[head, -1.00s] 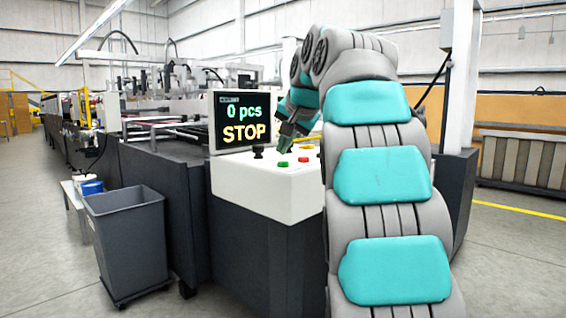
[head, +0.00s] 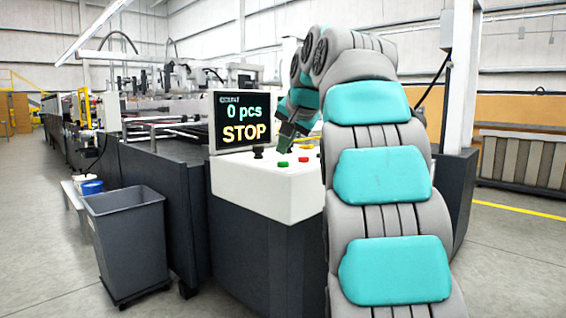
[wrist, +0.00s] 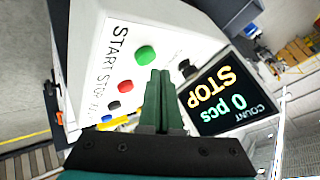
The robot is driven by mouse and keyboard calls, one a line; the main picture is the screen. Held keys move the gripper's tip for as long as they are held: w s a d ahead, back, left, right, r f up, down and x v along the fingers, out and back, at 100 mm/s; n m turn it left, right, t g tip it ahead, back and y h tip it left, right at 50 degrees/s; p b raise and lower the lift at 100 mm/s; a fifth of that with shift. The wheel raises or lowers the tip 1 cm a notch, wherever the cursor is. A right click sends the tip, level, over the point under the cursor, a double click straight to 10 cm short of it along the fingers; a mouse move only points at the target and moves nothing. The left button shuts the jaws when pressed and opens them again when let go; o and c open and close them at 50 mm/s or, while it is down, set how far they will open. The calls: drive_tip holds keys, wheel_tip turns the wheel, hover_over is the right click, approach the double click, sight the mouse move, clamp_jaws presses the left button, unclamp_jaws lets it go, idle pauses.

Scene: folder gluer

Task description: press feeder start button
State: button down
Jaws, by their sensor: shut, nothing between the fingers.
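The green start button (head: 283,164) sits on the white top of the control console (head: 245,190). In the wrist view the green button (wrist: 146,55) lies beside the printed word START, just beyond my fingertips. My gripper (wrist: 160,72) is shut and empty, its two green fingers together. In the head view my gripper (head: 284,146) is just above the green button; I cannot tell whether it touches. The red button (wrist: 125,86) is beside the green one, by the word STOP. The screen (head: 240,122) reads 0 pcs and STOP.
A black knob (head: 258,152) stands on the console behind the green button. Smaller black and yellow controls (wrist: 121,120) line up past the red button. A grey bin (head: 128,240) stands on the floor to the left. The machine (head: 165,170) extends behind the console.

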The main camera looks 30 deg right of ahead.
drive_tip(key=shift+f, duration=0.1)
drive_tip(key=shift+f, duration=0.35)
drive_tip(key=shift+f+b, duration=0.4)
drive_tip(key=shift+f, duration=0.05)
idle(0.8)
drive_tip(key=shift+r, duration=0.15)
drive_tip(key=shift+r+p, duration=0.8)
drive_tip(key=shift+p, duration=0.15)
